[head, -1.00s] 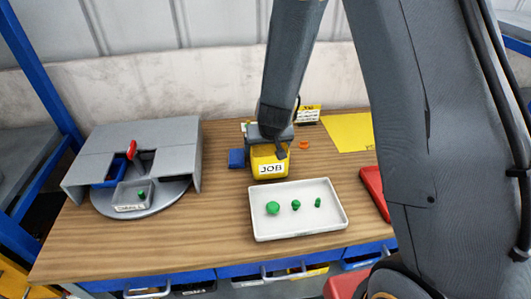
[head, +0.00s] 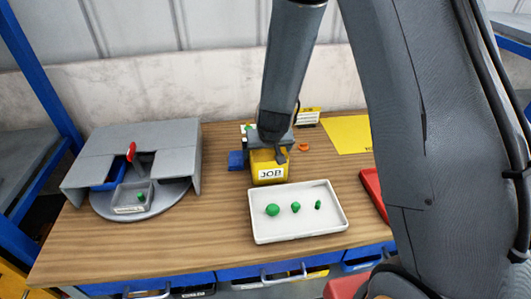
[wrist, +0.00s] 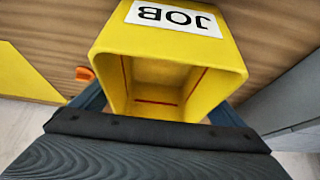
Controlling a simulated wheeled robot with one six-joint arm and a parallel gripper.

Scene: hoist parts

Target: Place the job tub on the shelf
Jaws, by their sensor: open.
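The job tub (head: 270,168) is yellow with a white JOB label and stands upright on the wooden bench, behind the white tray. In the wrist view the tub (wrist: 165,90) fills the middle, and its inside looks empty. My gripper (head: 268,150) is over the back of the tub. Its blue-grey fingers show on either side of the tub in the wrist view, and they are open. Their tips are hidden by the tub. Which shelf is meant cannot be told.
The white tray (head: 255,225) with green parts lies in front of the tub. A grey turntable station (head: 140,150) stands at left. A yellow mat (head: 346,134) lies at back right, with a red tray (head: 374,192) below it. A small orange part (head: 303,147) lies right of the tub.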

